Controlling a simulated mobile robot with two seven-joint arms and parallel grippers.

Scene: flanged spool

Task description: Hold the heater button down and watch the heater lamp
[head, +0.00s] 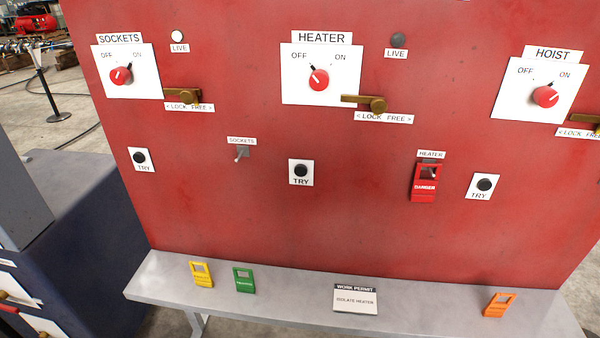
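The heater button is a round black TRY button (301,171) on a white plate below the HEATER switch plate. Nothing touches it. The heater lamp (398,40), above a LIVE label at the top right of that plate, looks dark grey and unlit. A brass lock slide (372,103) sits at the plate's lower right. A red DANGER tag (424,184) hangs under the small HEATER label. Neither of my grippers shows.
The SOCKETS lamp (177,36) looks white. Other TRY buttons (139,158) (484,185) flank the heater button. The grey shelf (270,300) below the red panel holds yellow, green and orange tags and a work permit reading ISOLATE HEATER (355,300). A blue-grey cabinet stands left.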

